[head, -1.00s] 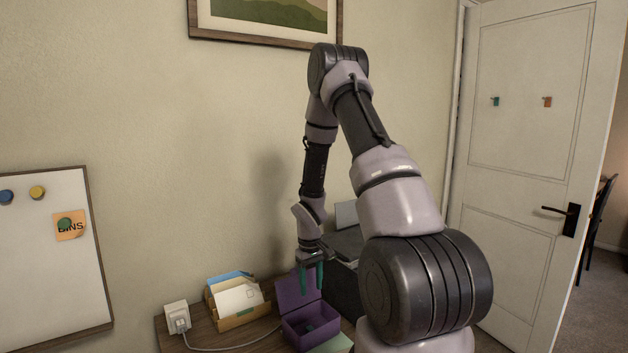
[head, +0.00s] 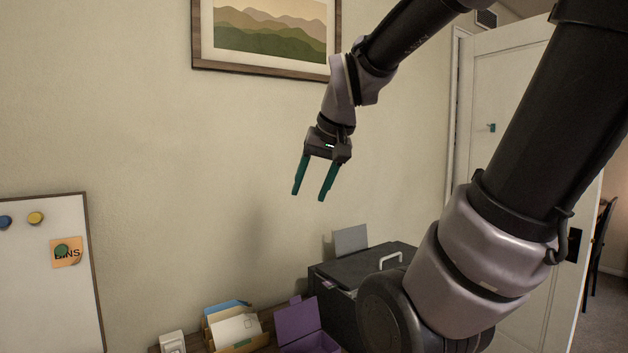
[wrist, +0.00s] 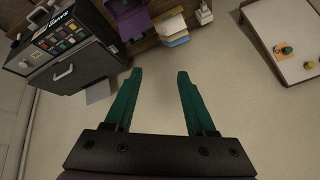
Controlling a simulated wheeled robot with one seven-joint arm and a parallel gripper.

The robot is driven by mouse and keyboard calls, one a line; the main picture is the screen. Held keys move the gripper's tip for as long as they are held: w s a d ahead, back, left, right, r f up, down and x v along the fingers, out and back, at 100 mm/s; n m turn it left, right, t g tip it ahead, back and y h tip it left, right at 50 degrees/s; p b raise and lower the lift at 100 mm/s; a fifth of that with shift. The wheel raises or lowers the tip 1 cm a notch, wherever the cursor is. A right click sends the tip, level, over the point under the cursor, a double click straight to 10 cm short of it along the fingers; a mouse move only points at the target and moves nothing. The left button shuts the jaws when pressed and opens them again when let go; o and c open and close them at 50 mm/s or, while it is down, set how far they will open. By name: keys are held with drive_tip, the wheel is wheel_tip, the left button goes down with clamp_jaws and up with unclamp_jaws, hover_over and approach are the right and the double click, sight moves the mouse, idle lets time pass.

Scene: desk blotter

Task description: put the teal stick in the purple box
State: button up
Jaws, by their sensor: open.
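My gripper (head: 308,196) is raised high in front of the wall, with its two teal fingers apart and nothing between them. The wrist view also shows the open fingers (wrist: 160,72) with an empty gap. The purple box (head: 297,319) stands on the desk below, its lid up, and is cut by the bottom edge of the head view. The purple box (wrist: 127,20) is at the top of the wrist view, far from the fingers. Its contents cannot be made out. I cannot make out a teal stick in either view.
A letter holder (head: 236,330) with envelopes stands left of the box. A dark printer-like unit (head: 360,268) with a light handle stands to the right. A whiteboard (head: 45,285) hangs at left and a framed picture (head: 268,38) above. The air around my gripper is clear.

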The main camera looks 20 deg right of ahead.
drive_tip(key=shift+m+t+y, duration=0.3)
drive_tip(key=shift+t+y, duration=0.1)
drive_tip(key=shift+t, duration=0.2)
drive_tip(key=s, duration=0.1)
drive_tip(key=s+a+r, duration=0.1)
drive_tip(key=s, duration=0.1)
drive_tip(key=s+r, duration=0.1)
drive_tip(key=shift+s+a, duration=0.2)
drive_tip(key=shift+s, duration=0.05)
idle(0.4)
